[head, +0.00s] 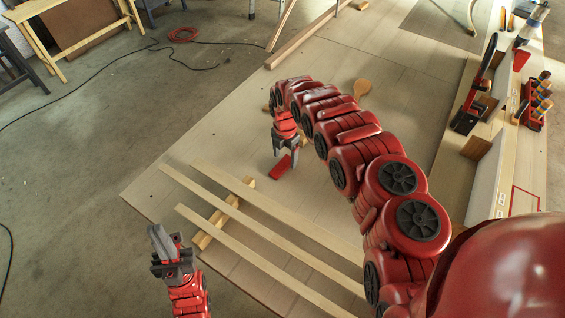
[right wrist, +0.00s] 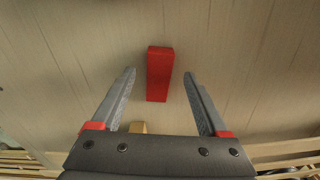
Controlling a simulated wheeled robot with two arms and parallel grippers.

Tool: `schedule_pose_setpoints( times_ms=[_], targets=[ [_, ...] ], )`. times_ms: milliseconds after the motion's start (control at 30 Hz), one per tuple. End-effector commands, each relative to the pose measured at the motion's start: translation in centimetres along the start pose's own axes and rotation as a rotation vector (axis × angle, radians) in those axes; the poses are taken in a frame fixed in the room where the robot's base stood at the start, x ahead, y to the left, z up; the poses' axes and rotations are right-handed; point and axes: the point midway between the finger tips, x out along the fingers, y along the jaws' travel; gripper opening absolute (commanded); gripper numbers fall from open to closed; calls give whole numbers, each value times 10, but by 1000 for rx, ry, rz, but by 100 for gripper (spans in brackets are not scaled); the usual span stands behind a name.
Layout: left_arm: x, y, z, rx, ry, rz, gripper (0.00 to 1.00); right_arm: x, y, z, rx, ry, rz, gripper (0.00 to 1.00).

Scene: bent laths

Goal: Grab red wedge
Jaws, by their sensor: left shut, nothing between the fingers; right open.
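The red wedge (head: 281,167) lies on the wooden table top, just below my right gripper in the head view. In the right wrist view the red wedge (right wrist: 159,74) lies between the lines of the two fingers, towards their tips. My right gripper (head: 287,147) is open and points down at the table; its fingers (right wrist: 160,80) stand apart with the wedge beneath, and I see no contact. My left gripper (head: 157,232) is shut and empty, off the table's left front edge.
Several pale laths (head: 232,240) lie across a wooden block (head: 224,213) at the table's near left. A wooden paddle-shaped thing (head: 362,88) lies behind my right arm. Tools in racks (head: 535,112) stand at the right. A long wooden bar (head: 300,46) lies at the back edge.

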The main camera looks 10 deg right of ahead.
Motion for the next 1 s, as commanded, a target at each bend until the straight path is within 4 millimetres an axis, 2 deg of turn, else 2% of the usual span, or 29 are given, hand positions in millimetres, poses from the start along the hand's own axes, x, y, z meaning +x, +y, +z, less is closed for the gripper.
schedule_pose_setpoints(
  times_ms=[200, 500, 567, 933, 1000],
  targets=[
    [6, 0, -1, 0, -1, 0, 0, 14, 2, 0, -1, -2, 6, 78],
    [6, 0, -1, 0, -1, 0, 0, 17, 2, 1, 0, -4, 5, 78],
    [6, 0, -1, 0, -1, 0, 0, 17, 2, 1, 0, -4, 5, 68],
    [6, 0, -1, 0, -1, 0, 0, 17, 2, 1, 0, -3, 4, 2],
    [6, 0, -1, 0, -1, 0, 0, 17, 2, 1, 0, -3, 4, 0]
  ],
)
